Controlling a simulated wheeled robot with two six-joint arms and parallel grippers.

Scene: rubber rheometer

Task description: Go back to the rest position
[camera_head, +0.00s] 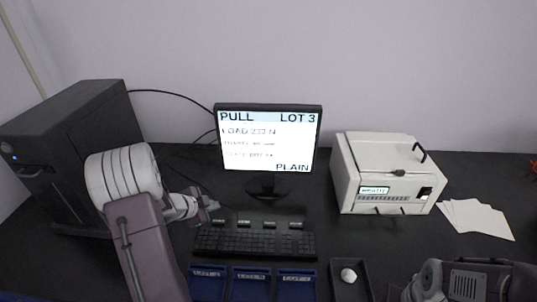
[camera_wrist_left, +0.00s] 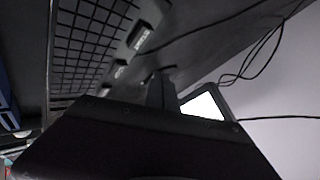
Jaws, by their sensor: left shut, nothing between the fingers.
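My left arm comes in from the left, and my left gripper (camera_head: 210,204) is just above the left back corner of the keyboard (camera_head: 255,241). The gripper is small in the head view; its fingers are shut with nothing between them. In the left wrist view the keyboard (camera_wrist_left: 88,45) fills the upper left, and a dark shape covers the bottom. Part of my right arm shows at the lower right of the head view; its gripper cannot be made out.
A monitor (camera_head: 268,140) reading PULL, LOT 3 and PLAIN stands behind the keyboard. A black computer tower (camera_head: 75,130) is at left, a white instrument (camera_head: 385,172) at right with white sheets (camera_head: 476,218) beside it. Blue trays (camera_head: 252,284) and a black tray (camera_head: 350,292) lie in front.

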